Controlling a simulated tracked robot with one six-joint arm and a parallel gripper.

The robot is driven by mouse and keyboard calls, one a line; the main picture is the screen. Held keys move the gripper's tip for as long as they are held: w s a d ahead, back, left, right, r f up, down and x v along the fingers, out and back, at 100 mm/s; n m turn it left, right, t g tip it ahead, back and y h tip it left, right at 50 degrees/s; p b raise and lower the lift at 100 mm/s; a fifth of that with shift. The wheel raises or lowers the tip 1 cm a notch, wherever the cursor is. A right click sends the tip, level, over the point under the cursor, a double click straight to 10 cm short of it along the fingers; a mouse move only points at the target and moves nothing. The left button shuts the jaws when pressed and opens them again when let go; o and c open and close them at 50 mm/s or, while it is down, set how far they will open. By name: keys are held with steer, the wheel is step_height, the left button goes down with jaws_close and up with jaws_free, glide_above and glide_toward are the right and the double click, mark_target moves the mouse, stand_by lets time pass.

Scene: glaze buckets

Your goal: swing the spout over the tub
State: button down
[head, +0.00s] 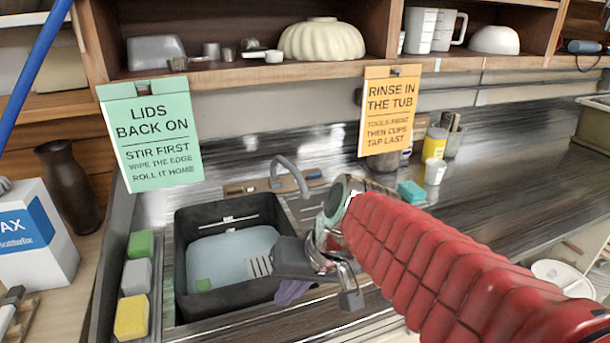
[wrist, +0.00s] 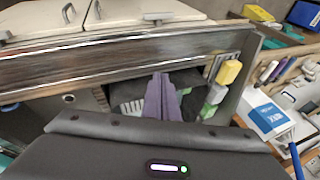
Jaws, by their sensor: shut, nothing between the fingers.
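The grey curved spout (head: 289,167) rises at the back of the sink on a wooden strip. Its tip hangs to the right of the tub's back right corner, apart from the tub. The black tub (head: 184,255) sits in the sink with pale blue water in it and a green piece in the water. My gripper (head: 284,297), with purple fingers, is at the tub's front right, well in front of the spout and not touching it. The fingers are shut and empty; they also show in the wrist view (wrist: 161,80). I cannot make out the spout in the wrist view.
Green, grey and yellow sponges (head: 131,315) line the left sink edge. Two hanging signs, green (head: 151,135) and orange (head: 390,110), flank the space above the spout. A teal sponge (head: 411,192) and white cup (head: 435,171) stand right.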

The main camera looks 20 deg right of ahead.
steer(key=w+d+m+t+y, duration=0.2)
steer(key=w+d+m+y, duration=0.1)
steer(key=w, duration=0.8)
steer(key=w+d+m+t+y, duration=0.2)
steer(key=w+d+m+y, duration=0.15)
steer(key=w, duration=0.85)
steer(key=w+d+f+m+t+h, duration=0.1)
steer(key=w+d+f+m+t, duration=0.1)
steer(key=w+d, duration=0.4)
steer(key=w+d+f+m+t+h, duration=0.1)
steer(key=w+d+m+t, duration=0.3)
steer(key=d, duration=1.2)
steer(key=w+f+t, duration=0.1)
steer(key=w+t, duration=0.1)
steer(key=shift+t, duration=0.4)
steer(key=shift+w+f+m, duration=0.1)
steer(key=shift+m, duration=0.15)
steer(key=w+a+r, duration=0.1)
steer(key=w+a, duration=0.7)
